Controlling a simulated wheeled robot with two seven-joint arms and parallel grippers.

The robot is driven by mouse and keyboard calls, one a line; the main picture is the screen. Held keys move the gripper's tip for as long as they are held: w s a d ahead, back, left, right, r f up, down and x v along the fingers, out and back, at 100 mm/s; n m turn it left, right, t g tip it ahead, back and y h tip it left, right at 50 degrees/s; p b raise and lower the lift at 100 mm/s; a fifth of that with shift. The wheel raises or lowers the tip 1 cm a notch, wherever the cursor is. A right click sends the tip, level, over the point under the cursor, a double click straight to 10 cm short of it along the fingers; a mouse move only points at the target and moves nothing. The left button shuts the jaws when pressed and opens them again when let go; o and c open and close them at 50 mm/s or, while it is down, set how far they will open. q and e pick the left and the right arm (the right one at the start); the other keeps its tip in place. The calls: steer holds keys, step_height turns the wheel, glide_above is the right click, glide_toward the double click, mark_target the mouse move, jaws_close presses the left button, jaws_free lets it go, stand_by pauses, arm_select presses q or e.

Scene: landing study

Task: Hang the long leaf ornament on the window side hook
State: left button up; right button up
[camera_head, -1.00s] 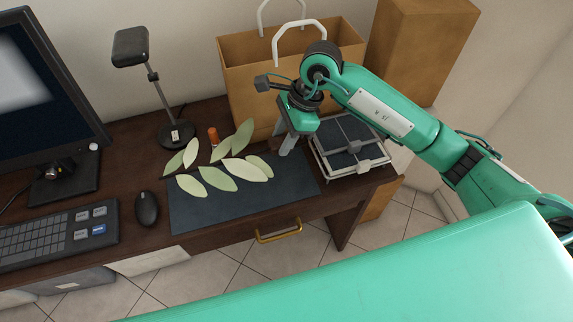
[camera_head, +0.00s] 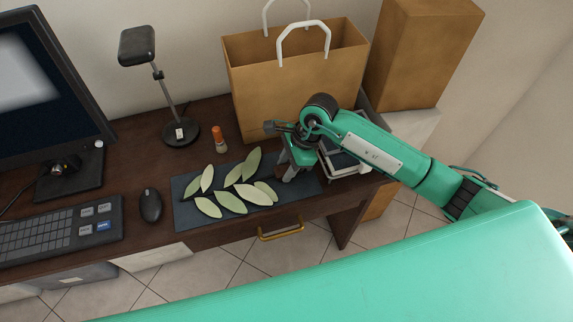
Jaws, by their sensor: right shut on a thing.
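The long leaf ornament (camera_head: 229,202) is a spray of several pale green leaves. It shows over the dark desk mat (camera_head: 190,222); I cannot tell whether it touches the mat. My right gripper (camera_head: 288,174) is at the right end of the ornament and is shut on it. The fingers and wrist hide the gripped end. My left gripper is not in view. No window or side hook shows.
An orange-capped bottle (camera_head: 219,141) and a black lamp (camera_head: 180,131) stand behind the mat. A large paper bag (camera_head: 265,105) stands at the back. A white-framed rack (camera_head: 350,170) is partly hidden by my right arm. A mouse (camera_head: 150,206) and keyboard (camera_head: 55,236) lie left.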

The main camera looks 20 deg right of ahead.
steer(key=o, duration=1.1)
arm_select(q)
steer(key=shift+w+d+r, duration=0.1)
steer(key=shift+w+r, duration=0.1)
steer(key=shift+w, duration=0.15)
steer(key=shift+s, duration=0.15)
arm_select(e)
steer(key=b+v, duration=0.1)
steer(key=v, duration=0.3)
steer(key=shift+s+d+r, duration=0.1)
steer(key=shift+d+r, duration=0.1)
steer(key=shift+d, duration=0.1)
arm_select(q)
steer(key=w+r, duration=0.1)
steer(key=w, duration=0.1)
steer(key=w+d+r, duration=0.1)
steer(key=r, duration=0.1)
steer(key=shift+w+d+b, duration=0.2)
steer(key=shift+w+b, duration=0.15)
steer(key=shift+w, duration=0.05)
arm_select(e)
steer(key=v, duration=0.9)
steer(key=shift+s, duration=0.1)
